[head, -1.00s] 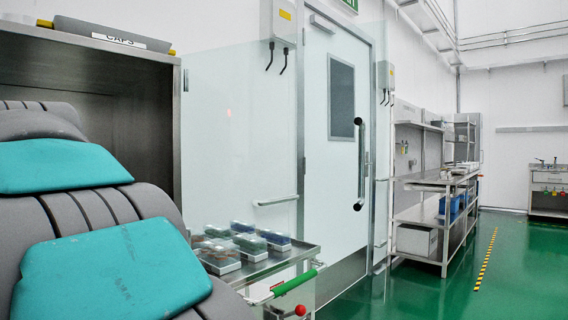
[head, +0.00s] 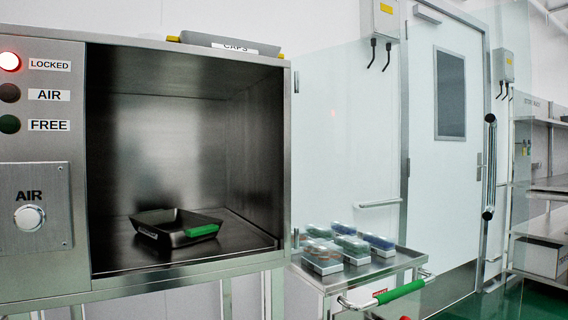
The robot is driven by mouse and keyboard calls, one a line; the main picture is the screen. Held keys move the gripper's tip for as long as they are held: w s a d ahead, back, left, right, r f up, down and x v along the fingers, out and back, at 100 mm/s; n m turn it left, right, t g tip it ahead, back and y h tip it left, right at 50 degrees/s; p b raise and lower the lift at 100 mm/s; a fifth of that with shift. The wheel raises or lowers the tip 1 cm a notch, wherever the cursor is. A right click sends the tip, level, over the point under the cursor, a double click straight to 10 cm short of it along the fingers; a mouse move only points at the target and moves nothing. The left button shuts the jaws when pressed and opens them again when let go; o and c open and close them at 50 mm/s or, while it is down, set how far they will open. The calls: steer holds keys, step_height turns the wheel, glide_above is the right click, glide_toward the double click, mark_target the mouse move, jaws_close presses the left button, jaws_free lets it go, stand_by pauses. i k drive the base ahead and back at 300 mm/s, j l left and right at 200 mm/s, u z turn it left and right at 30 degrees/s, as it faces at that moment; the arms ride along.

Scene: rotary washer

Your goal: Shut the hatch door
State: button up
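The hatch (head: 188,45) is an open steel box at the left in the head view, with its chamber uncovered. Its door looks to be a clear glass pane (head: 345,160), hinged at the right side of the opening and swung wide out to the right. A faint red reflection shows in the glass. My gripper is out of view.
A black tray with a green grip (head: 165,235) lies inside the chamber. A panel at the left has a lit red LOCKED lamp (head: 10,62) and an AIR button (head: 30,218). A steel cart (head: 385,268) with small boxes stands right of the hatch, its green handle (head: 400,292) sticking out.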

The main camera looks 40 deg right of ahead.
mark_target(488, 214)
steer(key=z, duration=0.45)
steer(key=l+z, duration=0.15)
steer(key=z, duration=0.3)
steer(key=l+z, duration=0.1)
steer(key=z, duration=0.85)
steer(key=l+z, duration=0.1)
steer(key=z, duration=0.35)
steer(key=i+z, duration=0.1)
steer(key=z, duration=0.35)
steer(key=l+z, duration=0.1)
steer(key=z, duration=0.4)
steer(key=i+z, duration=0.1)
steer(key=z, duration=0.35)
steer(key=i+l+z, duration=0.2)
steer(key=i, duration=0.3)
steer(key=i+j+u, duration=0.1)
steer(key=u, duration=0.35)
steer(key=i+u, duration=0.55)
steer(key=u, duration=0.8)
steer(key=i+u, duration=0.15)
steer(key=u, duration=0.75)
steer(key=i+l+u, duration=0.1)
steer(key=u, duration=0.8)
steer(key=i+l+u, duration=0.1)
steer(key=u, duration=0.35)
steer(key=l+u, duration=0.1)
steer(key=u, duration=0.35)
steer(key=l+u, duration=0.1)
steer(key=u, duration=0.4)
steer(key=k, duration=0.35)
